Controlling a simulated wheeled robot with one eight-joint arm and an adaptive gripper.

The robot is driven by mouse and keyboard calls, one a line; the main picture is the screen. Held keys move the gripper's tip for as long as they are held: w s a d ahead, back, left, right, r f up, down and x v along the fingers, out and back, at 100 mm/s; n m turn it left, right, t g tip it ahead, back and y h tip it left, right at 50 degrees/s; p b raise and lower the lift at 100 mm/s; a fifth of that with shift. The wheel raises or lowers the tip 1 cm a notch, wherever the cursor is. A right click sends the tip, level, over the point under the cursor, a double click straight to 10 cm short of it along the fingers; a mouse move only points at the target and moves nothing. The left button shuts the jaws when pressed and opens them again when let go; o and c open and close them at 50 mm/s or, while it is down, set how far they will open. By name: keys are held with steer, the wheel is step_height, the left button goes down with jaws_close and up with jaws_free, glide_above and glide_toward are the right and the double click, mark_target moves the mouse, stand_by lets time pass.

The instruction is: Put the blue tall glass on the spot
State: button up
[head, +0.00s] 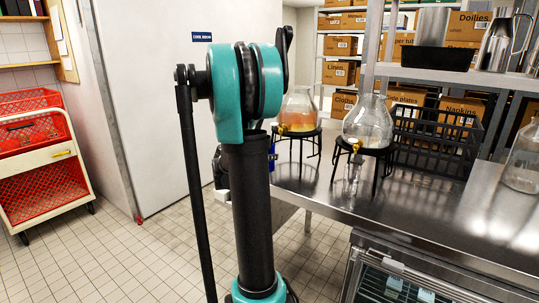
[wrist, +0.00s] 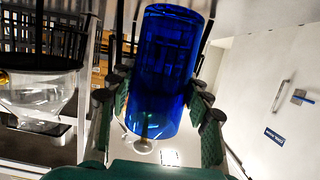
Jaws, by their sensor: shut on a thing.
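The blue tall glass (wrist: 168,65) fills the middle of the wrist view. My gripper (wrist: 158,97) is shut on it, with one finger on each side. In the head view my arm hides most of the gripper, and only a sliver of the blue glass (head: 272,155) shows just right of the arm, by the left end of the steel counter. I cannot make out the spot in either view.
Two glass dispensers, one with orange drink (head: 299,110) and one clear (head: 367,124), stand on black stands on the steel counter (head: 420,210). A black crate (head: 432,145) is behind. The front counter surface is bare. A red-crate trolley (head: 40,160) stands far left.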

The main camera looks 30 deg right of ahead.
steer(key=shift+w+d+f, duration=0.25)
steer(key=shift+d+f, duration=0.45)
steer(key=shift+f, duration=0.1)
steer(key=shift+w+d+f, duration=0.25)
steer(key=shift+d+f, duration=0.4)
steer(key=shift+f, duration=0.15)
steer(key=shift+d+r+x, duration=0.1)
steer(key=shift+r+x, duration=0.15)
steer(key=shift+x, duration=0.9)
steer(key=shift+d+r+x, duration=0.1)
steer(key=shift+r+x, duration=0.15)
steer(key=shift+x, duration=0.85)
steer(key=shift+r+x, duration=0.25)
steer(key=shift+x, duration=0.9)
steer(key=shift+w+f, duration=0.1)
steer(key=shift+f, duration=0.35)
steer(key=o, duration=1.4)
steer(key=v, duration=1.2)
